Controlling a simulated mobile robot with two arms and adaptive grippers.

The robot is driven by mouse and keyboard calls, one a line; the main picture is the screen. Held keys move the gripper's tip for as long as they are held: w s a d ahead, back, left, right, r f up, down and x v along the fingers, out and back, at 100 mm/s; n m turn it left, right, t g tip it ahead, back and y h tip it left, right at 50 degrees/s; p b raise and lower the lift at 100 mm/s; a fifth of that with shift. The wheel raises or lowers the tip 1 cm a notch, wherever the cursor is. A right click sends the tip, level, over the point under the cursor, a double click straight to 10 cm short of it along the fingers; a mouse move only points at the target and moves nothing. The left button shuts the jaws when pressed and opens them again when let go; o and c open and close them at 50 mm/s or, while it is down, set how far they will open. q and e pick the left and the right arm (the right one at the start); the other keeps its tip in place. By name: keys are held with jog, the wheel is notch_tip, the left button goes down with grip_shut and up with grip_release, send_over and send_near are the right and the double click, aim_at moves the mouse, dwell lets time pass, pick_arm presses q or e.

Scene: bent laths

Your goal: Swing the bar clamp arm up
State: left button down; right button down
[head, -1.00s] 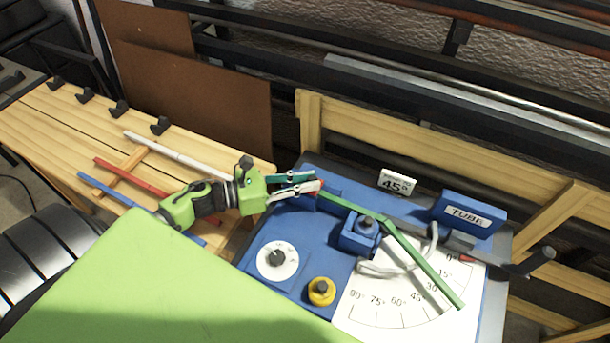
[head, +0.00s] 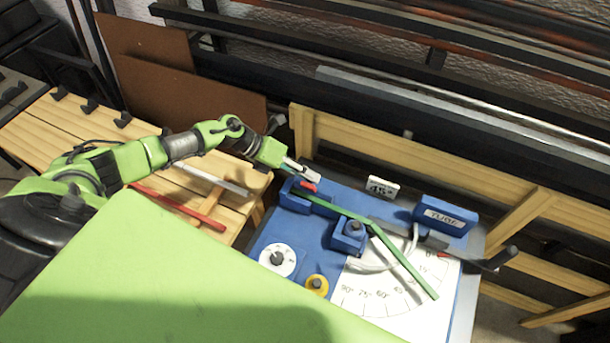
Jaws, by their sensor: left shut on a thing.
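The blue bending jig (head: 400,233) stands on the right, with a green lath (head: 405,263) across it. The lath bends at the blue block (head: 349,236) in the middle. At the lath's left end is a blue clamp block (head: 313,200), where the bar clamp arm shows a small red end (head: 308,186). My left gripper (head: 303,171) is at this red end, above the clamp block, shut on the clamp arm. Its fingers partly hide the arm, so its exact tilt is hard to tell. My right gripper is not in view.
The jig carries a white dial (head: 277,260), a yellow knob (head: 317,284), a "45°" sign (head: 382,187), a "TUBE" block (head: 444,216) and an angle scale (head: 385,295). A white rod (head: 228,182) and a red rod (head: 180,207) lie on the wooden bench (head: 65,120) at left.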

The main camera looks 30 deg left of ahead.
pick_arm(q)
jog(key=shift+w+f+n+g+b, duration=0.15)
jog(key=shift+w+n+g+b, duration=0.2)
jog(key=shift+w+g, duration=0.1)
jog(key=shift+w+a+f+n+g+b, duration=0.15)
jog(key=shift+w+n+g+b, duration=0.2)
jog(key=shift+g+b, duration=0.8)
jog(key=shift+w+d+f+n+g+b, duration=0.1)
jog(key=shift+w+f+n+g+b, duration=0.25)
jog(key=shift+b, duration=1.55)
jog(key=shift+w+a+n+g+b, duration=0.15)
jog(key=shift+n+g+b, duration=0.45)
jog(key=shift+b, duration=0.9)
jog(key=shift+d, duration=0.1)
jog(key=c, duration=1.9)
grip_release()
jog(key=shift+w, duration=0.1)
jog(key=shift+r, duration=0.15)
jog(key=v, duration=1.1)
jog(key=shift+w+a, duration=0.2)
jog(key=shift+a, duration=0.25)
